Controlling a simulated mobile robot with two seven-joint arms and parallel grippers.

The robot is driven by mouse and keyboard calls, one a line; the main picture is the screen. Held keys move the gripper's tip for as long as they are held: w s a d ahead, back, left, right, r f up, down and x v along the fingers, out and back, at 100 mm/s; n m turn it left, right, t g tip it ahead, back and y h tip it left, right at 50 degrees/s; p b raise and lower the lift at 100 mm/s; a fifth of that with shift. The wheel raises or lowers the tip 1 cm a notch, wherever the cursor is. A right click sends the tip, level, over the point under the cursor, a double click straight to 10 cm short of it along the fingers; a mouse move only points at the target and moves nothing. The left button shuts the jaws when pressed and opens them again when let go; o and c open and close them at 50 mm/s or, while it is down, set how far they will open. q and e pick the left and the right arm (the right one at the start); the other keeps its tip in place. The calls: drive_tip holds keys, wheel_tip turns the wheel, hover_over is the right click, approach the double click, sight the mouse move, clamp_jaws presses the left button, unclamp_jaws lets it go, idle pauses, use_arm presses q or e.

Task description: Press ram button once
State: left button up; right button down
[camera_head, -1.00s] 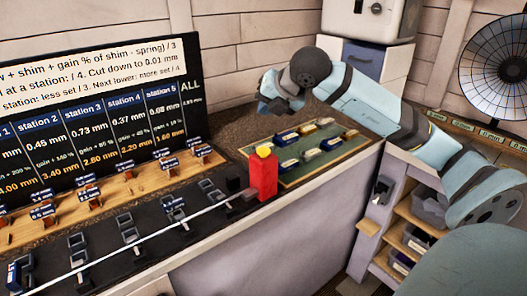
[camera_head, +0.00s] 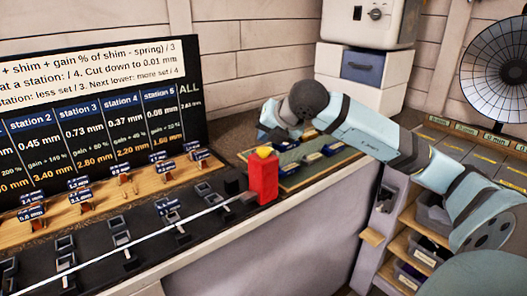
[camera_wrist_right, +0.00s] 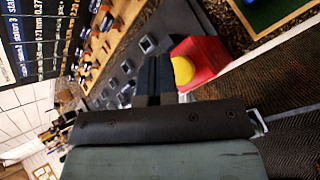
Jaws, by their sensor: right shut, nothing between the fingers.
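The ram button is a yellow cap (camera_head: 265,151) on top of an upright red block (camera_head: 263,180) at the right end of the black rail. My right gripper (camera_head: 270,137) is shut and empty, just above and behind the red block in the head view. In the right wrist view its dark fingers (camera_wrist_right: 158,72) lie together, close beside the yellow cap (camera_wrist_right: 183,70) and the red block (camera_wrist_right: 202,58). I cannot tell whether the fingers touch the cap. My left gripper is not in view.
A black rail (camera_head: 150,235) with grey holders and a white rod (camera_head: 150,230) runs to the red block. A green mat (camera_head: 325,165) with labelled pieces lies under my right arm. A station board (camera_head: 90,110) stands behind at left.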

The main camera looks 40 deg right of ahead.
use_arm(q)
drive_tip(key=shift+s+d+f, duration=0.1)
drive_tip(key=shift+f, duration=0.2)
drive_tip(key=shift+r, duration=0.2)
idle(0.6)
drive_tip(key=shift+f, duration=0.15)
use_arm(e)
drive_tip(key=shift+f, duration=0.1)
idle(0.3)
use_arm(q)
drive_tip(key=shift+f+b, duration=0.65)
drive_tip(key=shift+b, duration=0.05)
use_arm(e)
drive_tip(key=shift+f, duration=0.35)
use_arm(q)
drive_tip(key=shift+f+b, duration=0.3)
drive_tip(key=shift+b, duration=0.4)
use_arm(e)
drive_tip(key=shift+f, duration=0.65)
drive_tip(key=shift+r, duration=0.1)
use_arm(q)
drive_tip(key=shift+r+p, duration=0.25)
drive_tip(key=shift+p, duration=0.3)
use_arm(e)
drive_tip(key=shift+r, duration=0.95)
drive_tip(key=shift+r, duration=0.1)
